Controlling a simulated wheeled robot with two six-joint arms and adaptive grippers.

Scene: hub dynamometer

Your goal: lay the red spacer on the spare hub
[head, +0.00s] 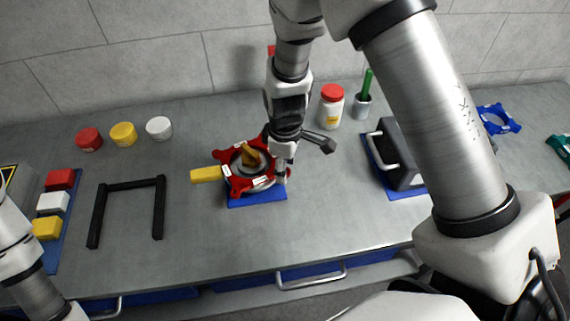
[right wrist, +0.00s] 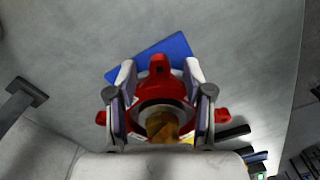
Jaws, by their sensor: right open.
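The red spacer (head: 238,181) is a flat ring with several lobes and white labels. It sits around a grey hub with a brass-coloured centre piece (head: 251,158), over a blue mat (head: 257,198); I cannot tell whether it rests fully flat. My right gripper (head: 279,171) reaches down at its right side. In the right wrist view, the open fingers of the right gripper (right wrist: 160,82) stand on either side of the red spacer (right wrist: 159,68), with the brass piece (right wrist: 162,125) between them. The arm hides part of the ring. My left gripper is outside the view.
A yellow bar (head: 206,174) sticks out left of the spacer. A black frame (head: 126,184) lies farther left. A red-lidded jar (head: 331,106) and a cup (head: 362,106) stand behind; a dark handled block (head: 399,151) stands right. The front of the table is clear.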

